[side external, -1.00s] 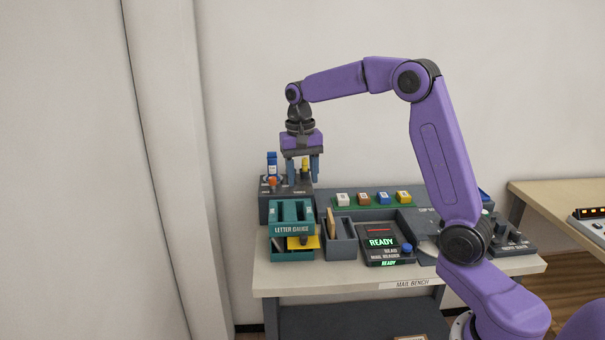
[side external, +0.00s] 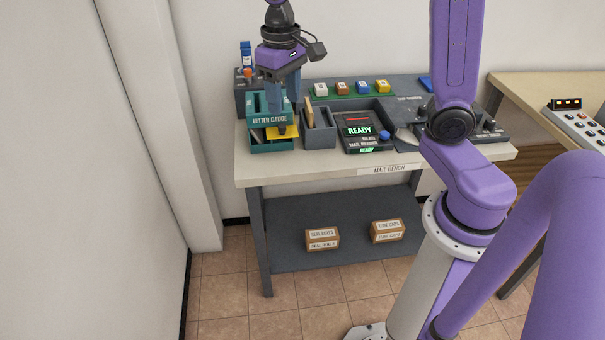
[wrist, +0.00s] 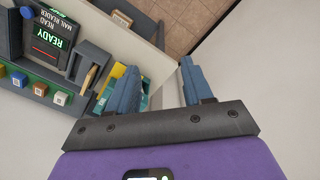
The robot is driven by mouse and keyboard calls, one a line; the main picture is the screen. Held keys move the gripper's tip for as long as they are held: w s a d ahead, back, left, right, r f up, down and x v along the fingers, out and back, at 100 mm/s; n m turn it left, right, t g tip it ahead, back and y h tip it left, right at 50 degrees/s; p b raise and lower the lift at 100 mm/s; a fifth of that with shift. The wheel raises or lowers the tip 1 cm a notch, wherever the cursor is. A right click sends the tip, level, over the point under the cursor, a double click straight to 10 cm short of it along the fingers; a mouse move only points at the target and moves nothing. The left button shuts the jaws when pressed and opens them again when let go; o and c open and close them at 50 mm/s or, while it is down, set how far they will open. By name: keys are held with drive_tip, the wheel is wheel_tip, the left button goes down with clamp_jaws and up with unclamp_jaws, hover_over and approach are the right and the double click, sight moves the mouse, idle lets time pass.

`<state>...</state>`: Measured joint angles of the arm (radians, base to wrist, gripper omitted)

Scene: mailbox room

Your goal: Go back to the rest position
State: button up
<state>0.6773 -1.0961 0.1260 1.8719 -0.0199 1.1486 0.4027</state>
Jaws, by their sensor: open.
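My gripper (side external: 283,98) is open and empty, with its fingers pointing down. In the side external view it hangs in front of the teal letter gauge (side external: 257,124) at the left end of the mail bench (side external: 290,172) and partly hides it. In the wrist view my gripper's two fingers (wrist: 158,88) are spread with nothing between them. One finger there overlaps the teal and yellow of the letter gauge. I cannot tell the exact height of the fingers over the bench.
The mail reader (side external: 362,133) reads READY. A grey holder (side external: 320,131) stands beside the letter gauge. Several coloured blocks sit on a green strip (side external: 350,96) behind. Two brown boxes (side external: 322,238) (side external: 387,230) are on the lower shelf. A control box (side external: 580,122) is on the right table.

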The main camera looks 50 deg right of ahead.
drive_tip(key=s+f+n, duration=0.2)
drive_tip(key=s+n, duration=0.4)
drive_tip(key=s, duration=0.5)
drive_tip(key=s+a+f+n, duration=0.1)
drive_tip(key=s+f+n, duration=0.2)
drive_tip(key=s, duration=0.9)
drive_tip(key=n, duration=0.3)
drive_tip(key=shift+s+y, duration=0.15)
drive_tip(key=shift+y, duration=0.15)
